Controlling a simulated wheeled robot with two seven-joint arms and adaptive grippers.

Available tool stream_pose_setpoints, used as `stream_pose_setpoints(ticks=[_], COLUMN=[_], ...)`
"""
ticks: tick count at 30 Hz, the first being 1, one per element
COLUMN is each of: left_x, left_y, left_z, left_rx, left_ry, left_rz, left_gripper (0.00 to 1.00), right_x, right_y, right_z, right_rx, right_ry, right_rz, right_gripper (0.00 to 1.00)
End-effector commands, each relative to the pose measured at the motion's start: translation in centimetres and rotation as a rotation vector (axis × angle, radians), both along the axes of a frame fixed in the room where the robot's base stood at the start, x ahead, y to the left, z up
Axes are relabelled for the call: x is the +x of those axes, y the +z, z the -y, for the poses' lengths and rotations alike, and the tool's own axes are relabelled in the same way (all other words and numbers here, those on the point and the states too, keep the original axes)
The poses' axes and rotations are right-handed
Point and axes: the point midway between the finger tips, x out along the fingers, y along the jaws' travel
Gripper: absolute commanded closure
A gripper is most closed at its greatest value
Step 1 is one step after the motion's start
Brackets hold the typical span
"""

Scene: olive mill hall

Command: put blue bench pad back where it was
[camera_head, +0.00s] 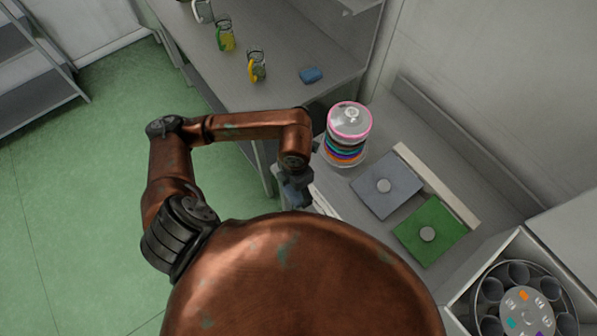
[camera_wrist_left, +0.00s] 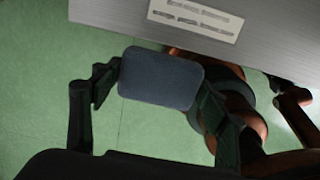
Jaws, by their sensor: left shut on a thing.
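My left gripper (camera_head: 295,190) is shut on a slate-blue pad with rounded corners. The pad (camera_wrist_left: 160,78) shows between the two fingers in the left wrist view, above green floor and off the edge of the grey bench. In the head view the gripper hangs beside the front edge of the bench (camera_head: 358,212), and the held pad is mostly hidden. A flat blue-grey square mat (camera_head: 372,199) with a round knob lies on that bench. A smaller, brighter blue block (camera_head: 311,75) lies on the far bench. My right gripper is not in view.
A green mat (camera_head: 442,246) with a knob lies beside the blue-grey one. A stack of coloured discs (camera_head: 346,145) stands at the bench's left end. A holder with round cups (camera_head: 519,312) stands lower right. Several glass mugs (camera_head: 257,67) stand on the far bench.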

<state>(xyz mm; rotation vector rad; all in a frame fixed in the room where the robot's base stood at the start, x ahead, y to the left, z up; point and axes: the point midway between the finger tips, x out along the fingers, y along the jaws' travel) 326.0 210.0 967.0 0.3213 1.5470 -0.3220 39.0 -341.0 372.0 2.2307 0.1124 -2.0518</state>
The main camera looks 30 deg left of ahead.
Motion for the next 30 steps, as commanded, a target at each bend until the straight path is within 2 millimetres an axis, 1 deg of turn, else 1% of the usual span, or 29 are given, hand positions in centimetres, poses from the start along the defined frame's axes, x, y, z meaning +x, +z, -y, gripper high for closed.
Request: stream_pose_setpoints(ticks=[2, 5, 13, 18, 22, 30], left_x=[0.6, 2.2, 7.8, 10.1, 11.3, 12.3], left_y=[-0.3, -1.1, -3.9, -7.1, -8.7, -10.2], left_z=[-0.4, -1.3, -4.2, -5.3, -5.9, -6.5], left_rx=[0.000, 0.002, 0.001, -0.001, -0.002, -0.001], left_ry=[0.021, 0.028, 0.024, 0.021, 0.019, 0.018], left_rz=[0.000, -0.002, -0.002, -0.003, -0.001, -0.002], left_gripper=[0.55, 0.55, 0.55, 0.55, 0.55, 0.55], right_x=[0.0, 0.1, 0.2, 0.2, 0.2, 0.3], right_y=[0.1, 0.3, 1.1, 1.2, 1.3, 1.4], right_z=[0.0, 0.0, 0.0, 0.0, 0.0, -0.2], right_rx=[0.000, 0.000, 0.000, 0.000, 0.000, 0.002], right_ry=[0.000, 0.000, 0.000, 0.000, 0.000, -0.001], right_rz=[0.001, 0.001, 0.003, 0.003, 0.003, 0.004], right_gripper=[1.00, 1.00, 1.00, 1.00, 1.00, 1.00])
